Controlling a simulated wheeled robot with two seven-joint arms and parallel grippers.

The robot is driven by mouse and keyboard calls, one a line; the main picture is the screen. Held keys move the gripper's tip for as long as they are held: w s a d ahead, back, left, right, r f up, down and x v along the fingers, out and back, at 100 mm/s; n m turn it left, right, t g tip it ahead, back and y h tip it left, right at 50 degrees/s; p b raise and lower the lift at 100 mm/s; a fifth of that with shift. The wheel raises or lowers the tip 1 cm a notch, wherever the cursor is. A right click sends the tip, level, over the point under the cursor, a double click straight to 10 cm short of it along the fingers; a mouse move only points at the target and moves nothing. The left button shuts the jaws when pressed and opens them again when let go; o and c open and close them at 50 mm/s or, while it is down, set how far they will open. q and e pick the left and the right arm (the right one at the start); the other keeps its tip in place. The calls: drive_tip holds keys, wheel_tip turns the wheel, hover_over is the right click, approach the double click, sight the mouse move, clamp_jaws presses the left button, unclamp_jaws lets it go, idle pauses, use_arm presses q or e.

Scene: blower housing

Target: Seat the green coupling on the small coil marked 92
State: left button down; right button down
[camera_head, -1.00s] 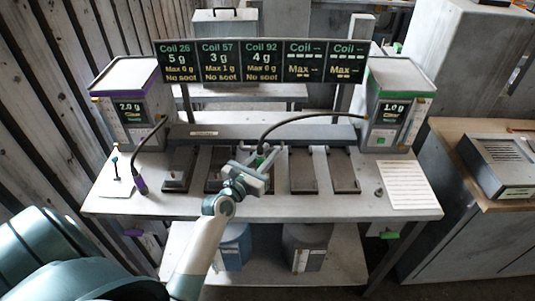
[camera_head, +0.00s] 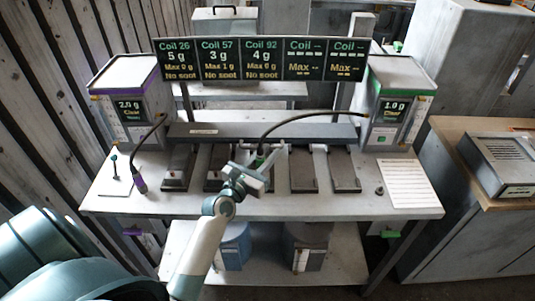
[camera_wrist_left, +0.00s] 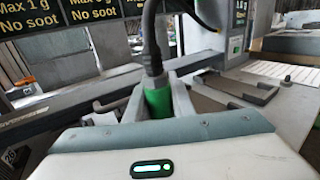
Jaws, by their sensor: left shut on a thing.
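My left gripper (camera_head: 266,158) is shut on the green coupling (camera_wrist_left: 157,103), at the end of a black hose (camera_head: 310,119). The coupling is upright between the fingers in the left wrist view. In the head view the gripper is over the middle of the row of plates on the bench, below the Coil 92 panel (camera_head: 261,60). That panel reads 4 g, Max 6 g, No soot. The small coil marked 92 is hidden behind my gripper and wrist, so I cannot tell whether the coupling touches it. My right gripper is not in view.
A purple-trimmed unit (camera_head: 131,103) at left has a hose with a purple coupling (camera_head: 140,185). A green-trimmed unit (camera_head: 396,104) stands at right. A grey beam (camera_head: 205,131) runs behind the plates. A paper sheet (camera_head: 404,184) lies at right. The bench's front strip is clear.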

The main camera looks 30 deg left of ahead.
use_arm(q)
drive_tip(key=shift+f, duration=0.4)
drive_tip(key=shift+f+b, duration=0.4)
drive_tip(key=shift+b, duration=0.15)
drive_tip(key=c, duration=1.4)
unclamp_jaws()
drive_tip(key=shift+c, duration=0.2)
drive_tip(key=shift+s, duration=0.2)
drive_tip(key=s+b, duration=0.4)
drive_tip(key=s, duration=1.1)
drive_tip(key=shift+s+f, duration=0.1)
drive_tip(key=shift+s, duration=0.95)
